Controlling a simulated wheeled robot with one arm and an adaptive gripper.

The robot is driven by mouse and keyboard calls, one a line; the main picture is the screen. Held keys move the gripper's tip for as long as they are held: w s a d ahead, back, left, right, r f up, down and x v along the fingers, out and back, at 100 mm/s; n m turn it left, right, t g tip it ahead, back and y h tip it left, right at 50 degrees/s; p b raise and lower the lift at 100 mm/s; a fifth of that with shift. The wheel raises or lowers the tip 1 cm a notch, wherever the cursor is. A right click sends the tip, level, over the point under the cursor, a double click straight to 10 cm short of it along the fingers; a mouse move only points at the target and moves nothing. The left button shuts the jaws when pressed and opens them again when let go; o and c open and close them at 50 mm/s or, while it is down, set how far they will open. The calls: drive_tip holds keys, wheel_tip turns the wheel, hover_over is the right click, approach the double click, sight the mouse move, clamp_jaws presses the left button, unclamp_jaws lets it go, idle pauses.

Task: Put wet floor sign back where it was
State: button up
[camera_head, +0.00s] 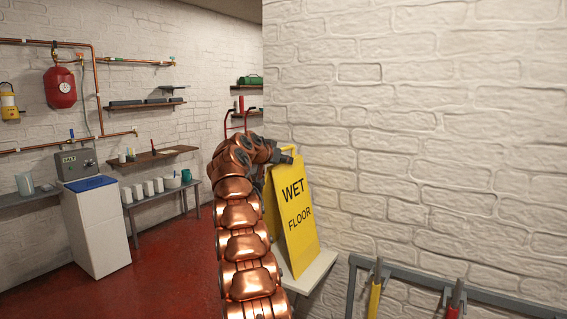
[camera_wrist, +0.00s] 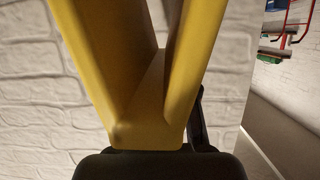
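The yellow wet floor sign (camera_head: 296,215) is folded out in an A shape with "WET FLOOR" in black. It leans a little in the head view. Its lower edge is over a white surface; I cannot tell whether it rests there or hangs just above it. My gripper (camera_head: 284,155) is at the sign's top edge, partly hidden behind my copper arm. In the wrist view, the sign's narrow folded end (camera_wrist: 148,130) sits against the black gripper parts, with one finger showing behind it. The gripper looks shut on it, but the contact is partly hidden.
A white table top (camera_head: 318,268) is under the sign, against the brick wall. A grey rack (camera_head: 405,280) with red and yellow handles is at the lower right. A white cabinet (camera_head: 100,235) and shelves with mugs stand at left. Red floor (camera_head: 170,280) is open between.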

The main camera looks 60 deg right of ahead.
drive_tip(key=o, duration=0.5)
drive_tip(key=shift+f, duration=0.1)
drive_tip(key=shift+c, duration=0.2)
drive_tip(key=shift+a+b, duration=0.7)
drive_tip(key=b+v, duration=0.4)
drive_tip(key=v, duration=0.6)
drive_tip(key=shift+r, duration=0.4)
drive_tip(key=shift+a, duration=0.2)
